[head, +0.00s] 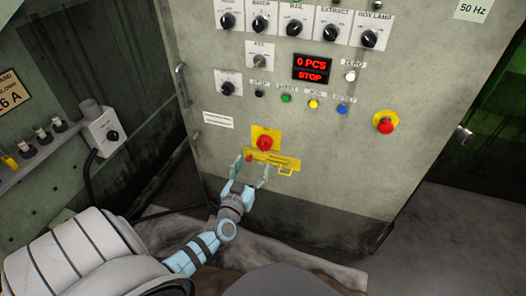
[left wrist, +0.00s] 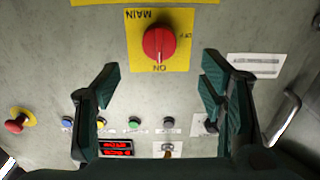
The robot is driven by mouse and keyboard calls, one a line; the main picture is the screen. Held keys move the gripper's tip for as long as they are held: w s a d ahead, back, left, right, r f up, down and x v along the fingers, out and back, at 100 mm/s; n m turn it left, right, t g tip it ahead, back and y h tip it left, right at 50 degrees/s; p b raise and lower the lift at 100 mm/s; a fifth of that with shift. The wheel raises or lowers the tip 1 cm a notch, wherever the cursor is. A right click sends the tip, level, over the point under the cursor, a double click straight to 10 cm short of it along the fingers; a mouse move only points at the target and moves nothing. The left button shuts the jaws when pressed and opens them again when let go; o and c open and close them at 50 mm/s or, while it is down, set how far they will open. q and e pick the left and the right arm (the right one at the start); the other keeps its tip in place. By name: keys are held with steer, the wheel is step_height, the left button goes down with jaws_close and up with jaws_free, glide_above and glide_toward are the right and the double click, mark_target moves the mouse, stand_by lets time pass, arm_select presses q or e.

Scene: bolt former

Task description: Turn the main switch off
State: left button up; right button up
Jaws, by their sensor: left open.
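The main switch is a red rotary knob (head: 264,143) on a yellow plate on the front of the grey-green cabinet. In the left wrist view the red knob (left wrist: 158,43) shows upside down, with the labels MAIN, ON and OFF around it. Its white mark points to ON. My left gripper (head: 250,171) is open and empty, just below the knob in the head view. In the left wrist view its two fingers (left wrist: 160,82) stand wide apart, and the knob appears between and beyond their tips, apart from them. My right gripper is not in view.
A red emergency button (head: 385,122) is to the right. Above are small push buttons, a red display (head: 313,68) reading STOP, and several black knobs. A door handle (head: 182,84) is at the left edge.

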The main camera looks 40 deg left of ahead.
mark_target(262, 148)
arm_select(q)
steer(key=b+x, duration=0.1)
steer(key=x, duration=0.2)
steer(key=b+x, duration=0.1)
steer(key=x, duration=0.2)
steer(key=b+x, duration=0.1)
steer(key=x, duration=0.2)
steer(key=shift+f, duration=0.3)
steer(key=shift+w+a+r+b, duration=0.2)
steer(key=shift+w+b, duration=0.15)
steer(key=shift+w, duration=0.25)
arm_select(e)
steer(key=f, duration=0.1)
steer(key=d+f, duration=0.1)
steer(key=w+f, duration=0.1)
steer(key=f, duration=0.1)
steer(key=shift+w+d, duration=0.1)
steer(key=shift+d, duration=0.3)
arm_select(q)
steer(key=shift+c, duration=0.4)
steer(key=c, duration=1.1)
